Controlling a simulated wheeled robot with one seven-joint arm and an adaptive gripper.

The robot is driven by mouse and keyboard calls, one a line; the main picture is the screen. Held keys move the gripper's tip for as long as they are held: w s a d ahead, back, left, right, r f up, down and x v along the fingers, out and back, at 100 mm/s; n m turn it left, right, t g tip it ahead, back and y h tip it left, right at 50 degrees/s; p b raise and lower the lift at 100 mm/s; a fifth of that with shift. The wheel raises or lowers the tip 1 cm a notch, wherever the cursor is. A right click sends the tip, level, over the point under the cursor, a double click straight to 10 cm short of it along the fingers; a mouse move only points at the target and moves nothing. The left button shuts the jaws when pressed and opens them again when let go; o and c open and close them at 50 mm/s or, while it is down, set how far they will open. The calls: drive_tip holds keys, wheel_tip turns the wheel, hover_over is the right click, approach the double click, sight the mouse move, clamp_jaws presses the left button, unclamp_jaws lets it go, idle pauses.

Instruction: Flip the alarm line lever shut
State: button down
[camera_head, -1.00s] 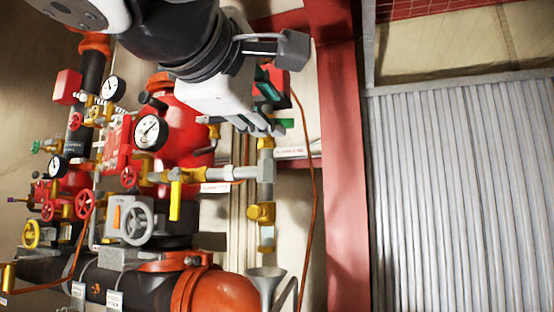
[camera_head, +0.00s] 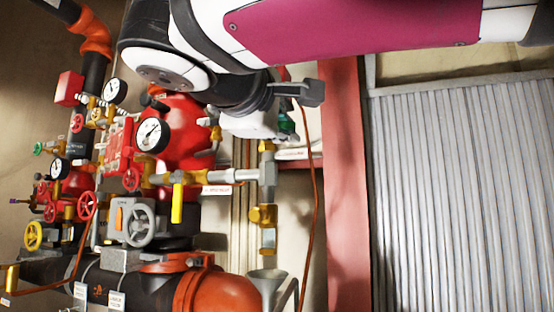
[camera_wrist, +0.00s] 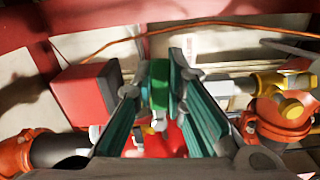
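A green lever handle (camera_wrist: 160,86) shows in the wrist view, between the two teal-padded fingers of my gripper (camera_wrist: 158,76). The fingers are apart, one on each side of it, with no clear sign of a grip. In the head view my gripper (camera_head: 288,128) is at the top of the vertical brass and grey pipe (camera_head: 267,172), mostly hidden behind my wrist. The green handle cannot be told apart from the finger pads there. A yellow lever (camera_head: 177,203) hangs down from a brass valve further left. I cannot read which label names the alarm line.
A red box (camera_wrist: 88,95) stands close left of my fingers in the wrist view. An orange cable (camera_head: 311,190) runs down beside the red column (camera_head: 345,190). Gauges (camera_head: 152,135) and a grey handwheel (camera_head: 138,223) crowd the left. A grey funnel (camera_head: 267,284) sits below.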

drive_tip(key=shift+r, duration=0.1)
drive_tip(key=shift+r+n+p, duration=0.2)
drive_tip(key=shift+n+p, duration=0.4)
drive_tip(key=shift+p, duration=0.35)
drive_tip(key=shift+f, duration=0.1)
drive_tip(key=c, duration=1.6)
unclamp_jaws()
drive_tip(key=v, duration=1.2)
